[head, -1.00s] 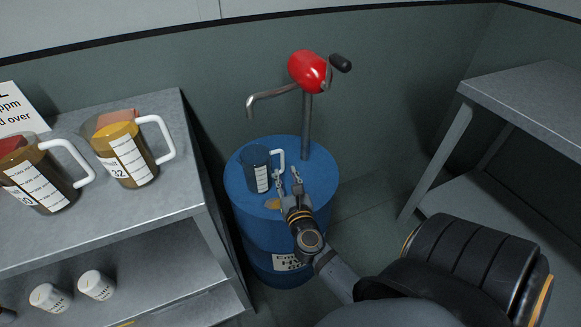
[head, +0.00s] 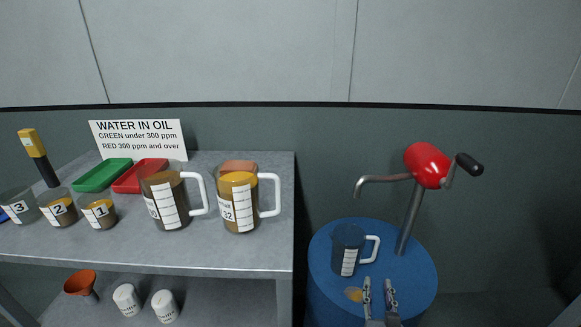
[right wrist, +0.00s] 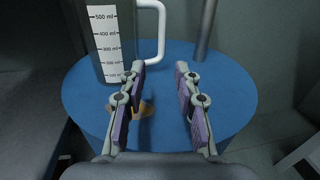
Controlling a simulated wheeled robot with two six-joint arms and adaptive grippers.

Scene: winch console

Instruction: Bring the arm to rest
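My right gripper (head: 378,291) is open and empty over the near part of the blue drum's top (head: 412,283). In the right wrist view its two fingers (right wrist: 162,92) stand apart with nothing between them. A dark measuring jug (head: 346,246) with a white handle stands upright on the drum, just beyond and left of the fingers; it also shows in the right wrist view (right wrist: 112,38). Behind it is a hand pump (head: 427,166) with a red body, bent spout and black crank grip. My left gripper is in neither view.
A grey bench (head: 250,255) at left holds two jugs of brown oil (head: 172,205), numbered cups (head: 100,212), a green tray (head: 102,174), a red tray (head: 140,176) and a water-in-oil sign (head: 138,138). White canisters (head: 165,305) and an orange funnel (head: 81,284) are on its lower shelf.

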